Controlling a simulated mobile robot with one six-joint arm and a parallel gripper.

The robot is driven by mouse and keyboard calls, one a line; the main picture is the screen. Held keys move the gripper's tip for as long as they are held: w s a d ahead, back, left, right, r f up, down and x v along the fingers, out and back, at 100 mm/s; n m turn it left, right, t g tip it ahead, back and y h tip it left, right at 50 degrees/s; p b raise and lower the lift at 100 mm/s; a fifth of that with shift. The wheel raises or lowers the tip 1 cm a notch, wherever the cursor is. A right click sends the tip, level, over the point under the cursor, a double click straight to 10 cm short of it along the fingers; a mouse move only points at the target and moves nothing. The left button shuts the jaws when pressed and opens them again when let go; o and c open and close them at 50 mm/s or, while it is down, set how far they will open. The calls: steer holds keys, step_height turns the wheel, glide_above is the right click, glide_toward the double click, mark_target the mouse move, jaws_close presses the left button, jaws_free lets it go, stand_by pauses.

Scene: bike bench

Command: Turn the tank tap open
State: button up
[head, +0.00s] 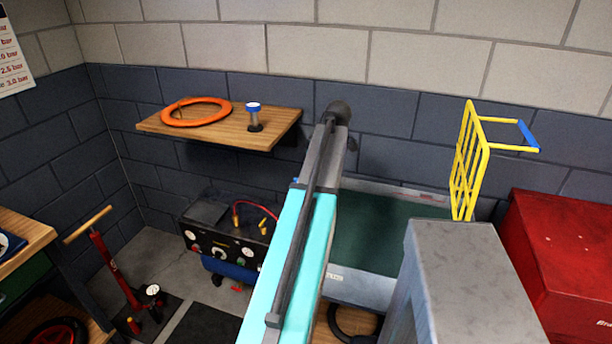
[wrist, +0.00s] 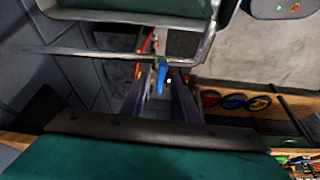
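A small blue lever (wrist: 161,76), which looks like the tap handle, shows in the middle of the wrist view. My gripper (wrist: 163,88) has its two dark fingers apart, one on each side of the lever in the picture. I cannot tell whether either finger touches it. A red part (wrist: 147,42) and metal tubing lie just beyond. In the head view my arm hides the gripper and most of what is near it. The grey tank (head: 362,291) with a dark green inside stands behind and right of my arm.
A compressor (head: 219,246) with gauges and a red hose stands left of my arm. A wooden shelf (head: 272,117) holds an orange ring (head: 196,111) and a blue-topped post. A yellow rack (head: 468,165), a grey box and a red box (head: 562,255) crowd the right. A floor pump (head: 118,270) stands left.

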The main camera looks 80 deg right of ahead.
steer(key=shift+r, duration=0.1)
steer(key=b+v, duration=0.2)
steer(key=v, duration=1.1)
steer(key=shift+s+r, duration=0.2)
steer(key=shift+a, duration=0.1)
stand_by(0.4)
